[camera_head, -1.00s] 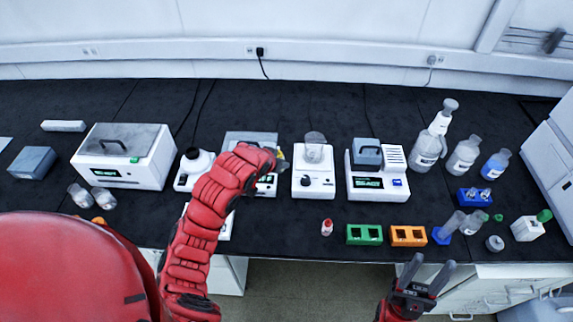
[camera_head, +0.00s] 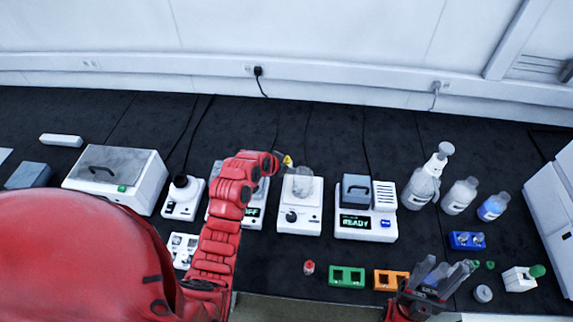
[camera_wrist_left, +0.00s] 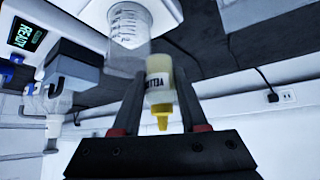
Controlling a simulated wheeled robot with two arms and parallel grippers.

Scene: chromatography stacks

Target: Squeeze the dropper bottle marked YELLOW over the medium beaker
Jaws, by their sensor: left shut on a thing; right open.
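The YELLOW dropper bottle (camera_wrist_left: 160,82), a pale bottle with a yellow nozzle, is between the fingers of my left gripper (camera_wrist_left: 160,120), which is shut on it. In the head view a bit of its yellow (camera_head: 288,160) shows at the end of my left arm, just behind and left of the beaker. The clear beaker (camera_head: 303,184) stands on a white device with a dark knob; it shows beside the bottle in the left wrist view (camera_wrist_left: 128,35). In that view the nozzle points away from the bench side. My right gripper (camera_head: 440,272) is open at the front right.
A white device reading READY (camera_head: 366,228) is right of the beaker. A small red-capped bottle (camera_head: 309,267), a green rack (camera_head: 346,284) and an orange rack (camera_head: 382,277) stand along the front. Wash bottles (camera_head: 424,185) stand at back right. Dark bench is clear behind the devices.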

